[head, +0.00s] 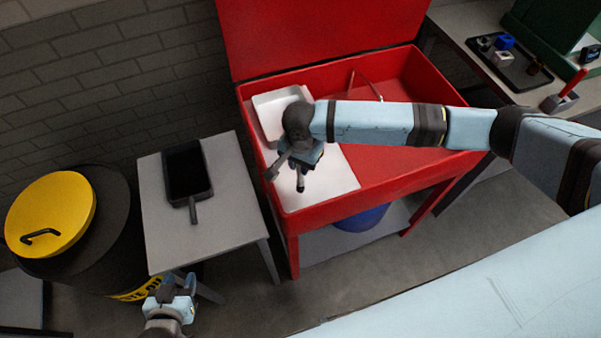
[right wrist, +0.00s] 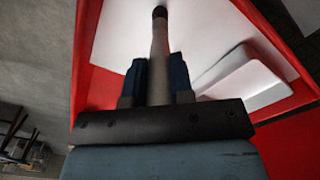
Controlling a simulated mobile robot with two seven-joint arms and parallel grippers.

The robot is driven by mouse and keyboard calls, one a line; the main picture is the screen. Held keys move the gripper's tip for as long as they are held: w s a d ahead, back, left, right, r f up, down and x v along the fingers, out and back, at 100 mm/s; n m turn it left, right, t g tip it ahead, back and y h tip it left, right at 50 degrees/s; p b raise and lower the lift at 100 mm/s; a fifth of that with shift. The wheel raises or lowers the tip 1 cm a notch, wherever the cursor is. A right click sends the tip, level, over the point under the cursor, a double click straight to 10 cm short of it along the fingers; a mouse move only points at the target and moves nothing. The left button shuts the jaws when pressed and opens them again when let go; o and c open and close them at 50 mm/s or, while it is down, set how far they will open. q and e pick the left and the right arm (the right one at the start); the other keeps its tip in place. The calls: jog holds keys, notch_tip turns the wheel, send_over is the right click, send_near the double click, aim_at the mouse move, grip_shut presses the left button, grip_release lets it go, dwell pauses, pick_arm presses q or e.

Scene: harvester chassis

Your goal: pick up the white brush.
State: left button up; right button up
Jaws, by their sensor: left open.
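The white brush (right wrist: 159,45) is a pale rod with a dark tip in the right wrist view. It sits between the two blue fingers of my right gripper (right wrist: 157,80), which appear closed against its sides. In the head view my right gripper (head: 300,160) is over the left part of the red basin, above a white sheet (head: 330,182). The brush's dark lower end (head: 300,186) shows below it; the rest is mostly hidden by the gripper. My left gripper (head: 177,286) is open and empty near the bottom, in front of the grey table.
The red basin (head: 412,160) has raised walls and an upright lid (head: 315,35). A white tray (head: 270,125) lies inside, beside my right gripper. A grey table (head: 225,205) holds a black pan (head: 185,172). A yellow-lidded drum (head: 60,205) stands left. A blue bucket (head: 362,218) is below.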

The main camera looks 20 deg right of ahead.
grip_shut()
jog(key=shift+r, duration=0.1)
